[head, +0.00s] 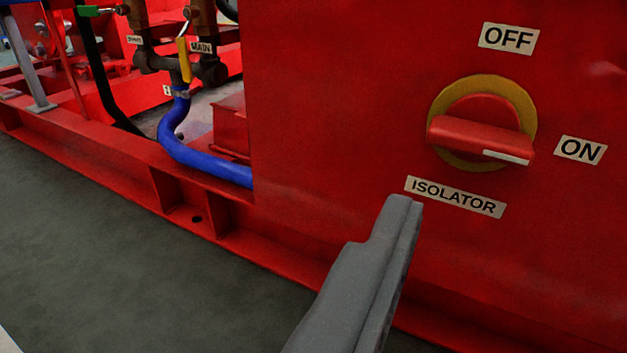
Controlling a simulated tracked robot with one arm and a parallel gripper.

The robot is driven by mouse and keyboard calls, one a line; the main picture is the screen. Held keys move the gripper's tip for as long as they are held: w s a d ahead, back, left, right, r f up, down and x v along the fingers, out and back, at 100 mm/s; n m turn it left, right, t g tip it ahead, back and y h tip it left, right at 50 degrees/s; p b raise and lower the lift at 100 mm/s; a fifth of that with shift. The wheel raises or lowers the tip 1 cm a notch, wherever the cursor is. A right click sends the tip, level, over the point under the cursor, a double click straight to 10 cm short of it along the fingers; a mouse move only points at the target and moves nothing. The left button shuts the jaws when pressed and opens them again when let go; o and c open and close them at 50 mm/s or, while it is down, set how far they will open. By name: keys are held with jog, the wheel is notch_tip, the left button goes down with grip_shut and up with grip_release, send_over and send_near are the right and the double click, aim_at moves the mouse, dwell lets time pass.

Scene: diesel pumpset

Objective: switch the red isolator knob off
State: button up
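The red isolator knob (480,130) sits on a yellow round plate (518,97) on the red panel at the right. Its bar handle lies nearly level, tilted slightly down to the right. The white mark (507,157) at its right end points towards the ON label (580,150). The OFF label (508,38) is above the knob, and the ISOLATOR label (455,197) is below it. My gripper (402,205) is grey and reaches up from the bottom, its tip below and left of the knob, apart from it in the picture. I cannot make out two separate fingers.
The red panel (330,110) fills the right side. At the left are a blue hose (185,155), a yellow valve lever (184,60) by a MAIN label, and a green-handled valve (88,11). A red base rail (90,150) borders clear grey floor (110,260).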

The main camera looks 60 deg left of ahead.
aim_at(478, 145)
jog(key=shift+m, duration=0.3)
jog(key=b+x, duration=0.1)
jog(key=x, duration=0.2)
jog(key=s+a+b+x, duration=0.1)
jog(key=b+x, duration=0.1)
jog(key=x, duration=0.2)
jog(key=a+f+b+x, duration=0.1)
jog(key=x, duration=0.3)
jog(key=shift+s+f, duration=0.1)
jog(key=shift+s, duration=0.05)
jog(key=shift+w+a, duration=0.25)
jog(key=shift+w, duration=0.1)
jog(key=c, duration=1)
